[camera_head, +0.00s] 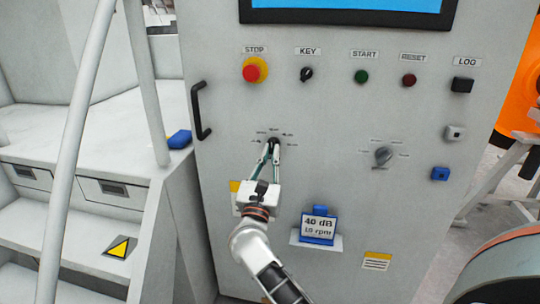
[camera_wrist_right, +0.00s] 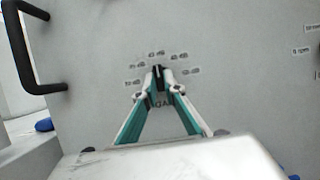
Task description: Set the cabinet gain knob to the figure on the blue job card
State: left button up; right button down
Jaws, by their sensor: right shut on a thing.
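The gain knob (camera_head: 273,141) is a small black knob on the cabinet front (camera_head: 340,190). My right gripper (camera_head: 271,150) is shut on it from below, and its two fingers press on the knob's sides. In the right wrist view the knob (camera_wrist_right: 158,77) shows between the fingertips (camera_wrist_right: 158,92), with a light pointer line aimed roughly straight up at the top label (camera_wrist_right: 156,53). Several small dB labels arc around it, too blurred to read surely. The blue job card (camera_head: 318,228) on a small ledge reads 40 dB, with a blurred rpm figure below. My left gripper is out of view.
A second grey knob (camera_head: 383,155) is to the right. The stop button (camera_head: 252,72), key switch (camera_head: 307,73), start (camera_head: 361,77) and reset (camera_head: 409,80) buttons line the top. A black handle (camera_head: 201,110) projects at left, beside white steps and a rail.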

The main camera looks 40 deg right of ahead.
jog(key=c, duration=2.1)
grip_release()
jog(key=shift+c, duration=0.2)
jog(key=shift+s+a+f, duration=0.1)
jog(key=shift+s+a, duration=0.05)
jog(key=shift+a, duration=0.05)
jog(key=v, duration=1.1)
jog(key=shift+s, duration=0.25)
jog(key=shift+a+f, duration=0.1)
jog(key=shift+a, duration=0.05)
